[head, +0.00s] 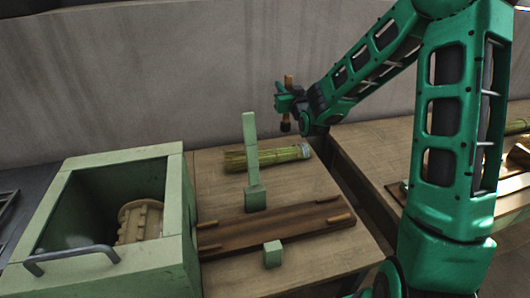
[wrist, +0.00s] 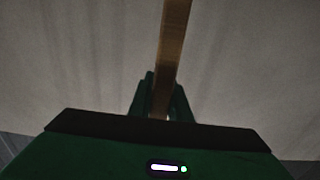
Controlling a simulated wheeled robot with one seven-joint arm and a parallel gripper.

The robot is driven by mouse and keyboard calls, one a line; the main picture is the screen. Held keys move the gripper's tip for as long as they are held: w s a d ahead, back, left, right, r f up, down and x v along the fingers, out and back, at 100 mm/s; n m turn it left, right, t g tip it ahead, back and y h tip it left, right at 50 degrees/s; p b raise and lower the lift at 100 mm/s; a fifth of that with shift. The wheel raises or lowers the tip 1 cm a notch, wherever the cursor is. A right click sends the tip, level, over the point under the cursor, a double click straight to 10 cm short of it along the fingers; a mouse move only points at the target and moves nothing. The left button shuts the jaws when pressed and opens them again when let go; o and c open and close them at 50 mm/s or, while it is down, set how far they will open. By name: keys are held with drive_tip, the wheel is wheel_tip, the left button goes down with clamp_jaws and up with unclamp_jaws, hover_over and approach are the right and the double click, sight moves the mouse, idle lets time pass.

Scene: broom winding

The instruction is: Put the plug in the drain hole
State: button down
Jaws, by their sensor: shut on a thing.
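My gripper (head: 285,101) is raised at the end of my green arm, in front of the wall and above the back right of the wooden worktop. It is shut on the plug (head: 286,126), an upright piece with a tan wooden shaft and a dark lower end. In the wrist view the plug's wooden shaft (wrist: 172,45) stands between the green fingers (wrist: 161,100). The pale green basin (head: 188,215) is at the left, well apart from the plug. A drain hole cannot be made out; the basin floor is dark and partly hidden.
A beige ribbed object (head: 140,222) lies in the basin, and a grey handle (head: 70,256) is on its front. A green upright post (head: 251,160), a straw bundle (head: 268,156), a dark board (head: 270,232) and a green block (head: 272,254) are on the worktop.

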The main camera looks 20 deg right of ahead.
wheel_tip(320, 180, down, 10)
drive_tip(key=shift+w, duration=0.35)
idle(0.4)
drive_tip(key=c, duration=1.6)
unclamp_jaws()
drive_tip(key=shift+c, duration=0.2)
